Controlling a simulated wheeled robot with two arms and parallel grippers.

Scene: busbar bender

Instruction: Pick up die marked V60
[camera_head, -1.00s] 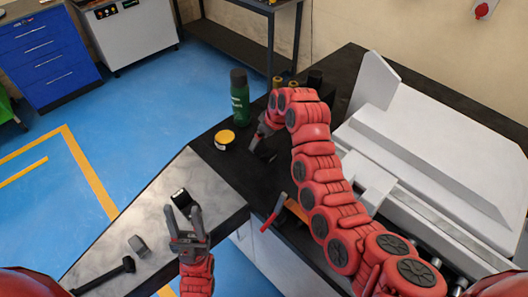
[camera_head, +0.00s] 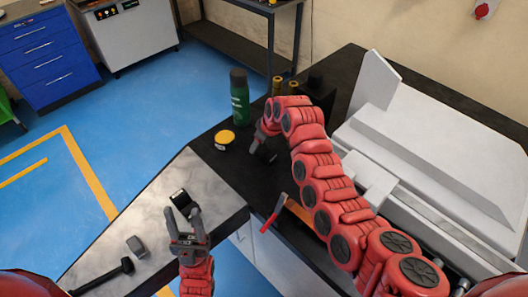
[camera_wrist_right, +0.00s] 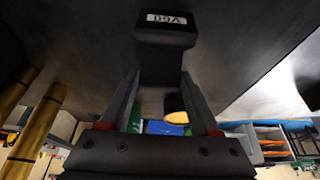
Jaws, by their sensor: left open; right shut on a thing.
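The die marked V60 (camera_wrist_right: 165,38) is a dark block with a white label, read upside down in the right wrist view. My right gripper (camera_wrist_right: 160,85) is shut on its narrower part, with a finger on either side. In the head view the right gripper (camera_head: 258,146) is over the black worktop, and the dark die (camera_head: 268,155) blends into it. I cannot tell whether the die touches the surface. My left gripper (camera_head: 183,212) is open over the grey bench, close to a black block with a pale label (camera_head: 180,198).
A yellow-lidded tin (camera_head: 224,139) and a green bottle (camera_head: 239,98) stand left of the right gripper. Brass cylinders (camera_head: 277,86) stand behind it. A grey block (camera_head: 136,245) and a black tool (camera_head: 102,276) lie on the grey bench. The large white machine (camera_head: 430,140) fills the right side.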

